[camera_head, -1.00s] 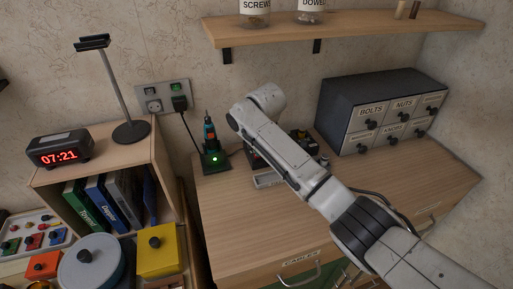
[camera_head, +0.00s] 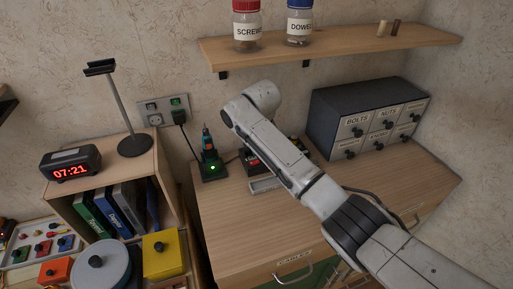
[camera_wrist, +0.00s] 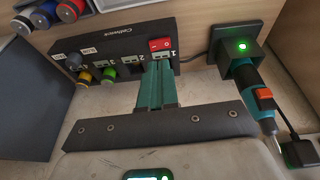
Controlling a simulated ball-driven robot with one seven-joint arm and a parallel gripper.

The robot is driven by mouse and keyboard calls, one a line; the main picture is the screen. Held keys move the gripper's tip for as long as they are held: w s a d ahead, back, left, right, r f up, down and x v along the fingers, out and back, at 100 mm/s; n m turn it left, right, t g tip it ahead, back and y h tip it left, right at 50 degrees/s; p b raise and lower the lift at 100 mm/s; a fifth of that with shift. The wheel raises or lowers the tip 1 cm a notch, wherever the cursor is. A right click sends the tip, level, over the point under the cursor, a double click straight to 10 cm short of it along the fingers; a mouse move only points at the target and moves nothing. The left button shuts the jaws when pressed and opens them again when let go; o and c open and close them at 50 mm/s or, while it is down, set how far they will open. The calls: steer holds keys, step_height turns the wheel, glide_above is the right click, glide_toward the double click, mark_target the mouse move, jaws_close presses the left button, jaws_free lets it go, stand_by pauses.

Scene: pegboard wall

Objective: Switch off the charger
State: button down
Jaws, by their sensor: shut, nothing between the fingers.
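A black charging dock (camera_head: 212,168) with a lit green light stands on the wooden desk, with a teal electric screwdriver (camera_head: 207,141) upright in it. In the wrist view the dock (camera_wrist: 238,45) is at the upper right and the screwdriver (camera_wrist: 262,98) below it. A black box (camera_wrist: 120,48) with numbered sockets, coloured knobs or plugs and a red rocker switch (camera_wrist: 160,44) is at the upper left. My gripper (camera_wrist: 159,64) has its teal fingers together and empty, tips just below the red switch at the socket marked 1. Contact cannot be told. The arm hides my gripper in the head view.
A wall outlet (camera_head: 154,119) with a green lit switch (camera_head: 176,101) and a black plug (camera_head: 180,117) is left of the desk. A drawer cabinet (camera_head: 330,104) stands right. A shelf (camera_head: 340,47) with jars hangs above. The desk's front right is clear.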

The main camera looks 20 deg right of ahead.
steer(key=p+v, duration=0.1)
steer(key=v, duration=0.2)
steer(key=shift+a+r+p, duration=0.15)
steer(key=shift+a+p, duration=0.1)
steer(key=shift+p, duration=0.15)
